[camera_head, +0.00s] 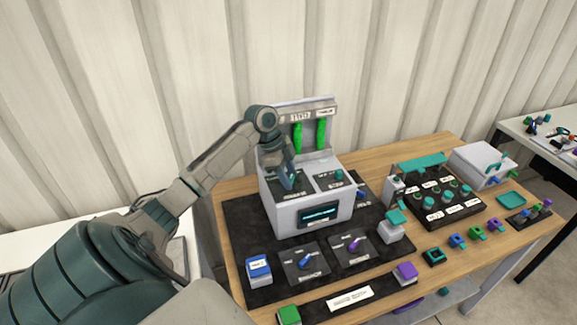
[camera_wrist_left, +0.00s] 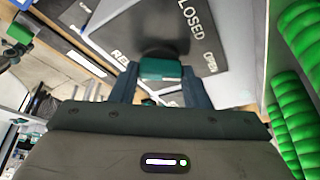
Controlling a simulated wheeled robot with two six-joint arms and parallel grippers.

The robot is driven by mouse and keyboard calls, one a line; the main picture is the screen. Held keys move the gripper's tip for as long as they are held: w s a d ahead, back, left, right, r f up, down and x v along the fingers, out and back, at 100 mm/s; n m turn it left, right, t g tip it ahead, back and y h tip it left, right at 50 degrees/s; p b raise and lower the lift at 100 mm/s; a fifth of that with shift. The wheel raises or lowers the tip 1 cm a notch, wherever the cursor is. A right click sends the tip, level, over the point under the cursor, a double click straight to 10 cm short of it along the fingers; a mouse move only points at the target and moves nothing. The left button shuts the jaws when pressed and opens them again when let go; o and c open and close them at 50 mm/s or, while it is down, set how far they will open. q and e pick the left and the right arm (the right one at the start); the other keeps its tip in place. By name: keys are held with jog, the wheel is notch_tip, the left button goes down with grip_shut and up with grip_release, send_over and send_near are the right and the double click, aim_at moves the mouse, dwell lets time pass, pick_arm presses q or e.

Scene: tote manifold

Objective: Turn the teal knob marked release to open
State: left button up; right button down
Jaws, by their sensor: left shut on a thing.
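The teal knob (camera_wrist_left: 161,70) sits on a dark panel (camera_wrist_left: 133,25) on top of the grey machine (camera_head: 283,216). In the left wrist view the panel reads "CLOSED" and "OPEN", with a partly covered word starting "REL". My left gripper (camera_head: 288,182) reaches down onto the machine's left top panel, its two fingers on either side of the teal knob and shut on it. In the head view the gripper hides the knob. I cannot tell exactly which mark the knob points to. My right gripper is not in view.
Two green coils (camera_head: 298,136) stand behind the panel, close to my left gripper. A second top panel (camera_head: 333,176) lies to the right. Small knob plates (camera_head: 304,260) sit in front on the dark mat. A black knob board (camera_head: 437,200) and coloured blocks fill the table's right.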

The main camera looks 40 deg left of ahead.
pick_arm(q)
jog(key=shift+r, duration=0.1)
dwell(0.3)
jog(key=o, duration=1)
jog(key=shift+r+b, duration=0.45)
jog(key=shift+b, duration=0.05)
notch_tip(320, 180, up, 2)
jog(key=shift+r+b, duration=0.2)
jog(key=shift+b, duration=0.65)
jog(key=s+d+b, duration=0.1)
jog(key=s+d, duration=0.2)
jog(key=s, duration=0.1)
jog(key=s+d+r+b, duration=0.1)
jog(key=s+d+b, duration=0.1)
jog(key=s+d, duration=0.2)
jog(key=s+d+b, duration=0.1)
jog(key=s+d, duration=0.2)
jog(key=s, duration=0.1)
jog(key=shift+s+d+r+b, duration=0.1)
jog(key=shift+d+r+b, duration=0.1)
jog(key=shift+r+b, duration=0.1)
